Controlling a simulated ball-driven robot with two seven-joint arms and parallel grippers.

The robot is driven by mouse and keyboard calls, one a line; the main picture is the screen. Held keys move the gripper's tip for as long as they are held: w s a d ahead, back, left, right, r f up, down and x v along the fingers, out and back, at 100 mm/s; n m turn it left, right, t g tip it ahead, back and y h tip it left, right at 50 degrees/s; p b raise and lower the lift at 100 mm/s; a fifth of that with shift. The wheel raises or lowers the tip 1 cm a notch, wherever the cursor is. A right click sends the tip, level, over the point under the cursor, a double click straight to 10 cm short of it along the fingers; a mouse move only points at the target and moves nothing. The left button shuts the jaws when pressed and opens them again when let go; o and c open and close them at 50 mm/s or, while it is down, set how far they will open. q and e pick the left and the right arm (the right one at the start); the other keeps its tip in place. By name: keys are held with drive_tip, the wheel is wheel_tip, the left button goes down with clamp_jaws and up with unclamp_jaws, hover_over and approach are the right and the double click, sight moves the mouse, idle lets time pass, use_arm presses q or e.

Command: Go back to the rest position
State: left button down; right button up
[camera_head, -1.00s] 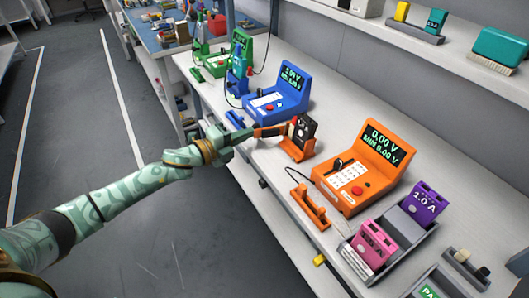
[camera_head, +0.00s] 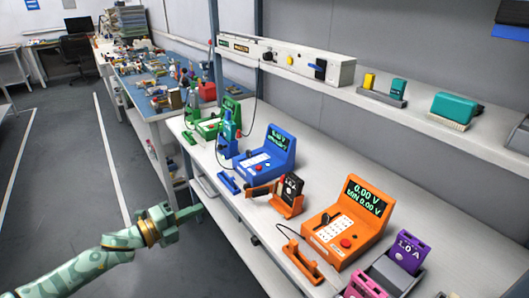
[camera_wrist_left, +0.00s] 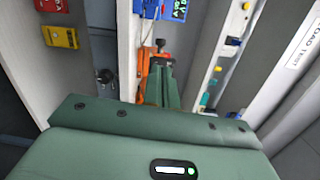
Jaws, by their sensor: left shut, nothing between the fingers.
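My left gripper (camera_head: 188,214) is shut and empty. In the head view it is held out over the floor side of the bench's front edge, apart from the bench items. In the left wrist view its closed green fingers (camera_wrist_left: 163,88) point away from the camera, with orange parts showing behind them. A black cell (camera_head: 292,187) stands in an orange holder (camera_head: 286,207) on the bench, to the right of the gripper. My right gripper is in neither view.
The bench (camera_head: 232,212) carries an orange tester (camera_head: 335,228), a blue tester (camera_head: 262,163) and a green tester (camera_head: 210,130). A purple cell (camera_head: 407,252) and a pink cell (camera_head: 364,287) sit at the lower right. The grey floor (camera_head: 60,190) at left is clear.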

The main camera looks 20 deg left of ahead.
use_arm(q)
drive_tip(key=s+a+f+n+g+y, duration=0.1)
drive_tip(key=s+a+f+n+y, duration=0.2)
drive_tip(key=a+f+n+y, duration=0.8)
drive_tip(key=s+f+n+g+p, duration=0.1)
drive_tip(key=s+f+n+g, duration=0.2)
drive_tip(key=s+f, duration=0.55)
drive_tip(key=s+f+n+g+p, duration=0.1)
drive_tip(key=s+f+n+g, duration=0.15)
drive_tip(key=s+f, duration=0.6)
drive_tip(key=s+d+f+n+g, duration=0.2)
drive_tip(key=s+d+f+g, duration=0.15)
drive_tip(key=s+f, duration=0.35)
drive_tip(key=s+d+f+n+g, duration=0.1)
drive_tip(key=s+d+f+g, duration=0.1)
drive_tip(key=s+d+f, duration=0.6)
drive_tip(key=s+d+g+h+p, duration=0.1)
drive_tip(key=s+d, duration=0.4)
drive_tip(key=s, duration=0.5)
drive_tip(key=s+d+n+g+h+p, duration=0.1)
drive_tip(key=s+d+g, duration=0.1)
drive_tip(key=s+d, duration=0.4)
drive_tip(key=s, duration=0.3)
drive_tip(key=shift+s+d+r+h, duration=0.2)
drive_tip(key=shift+s+h, duration=0.1)
drive_tip(key=shift+s, duration=0.1)
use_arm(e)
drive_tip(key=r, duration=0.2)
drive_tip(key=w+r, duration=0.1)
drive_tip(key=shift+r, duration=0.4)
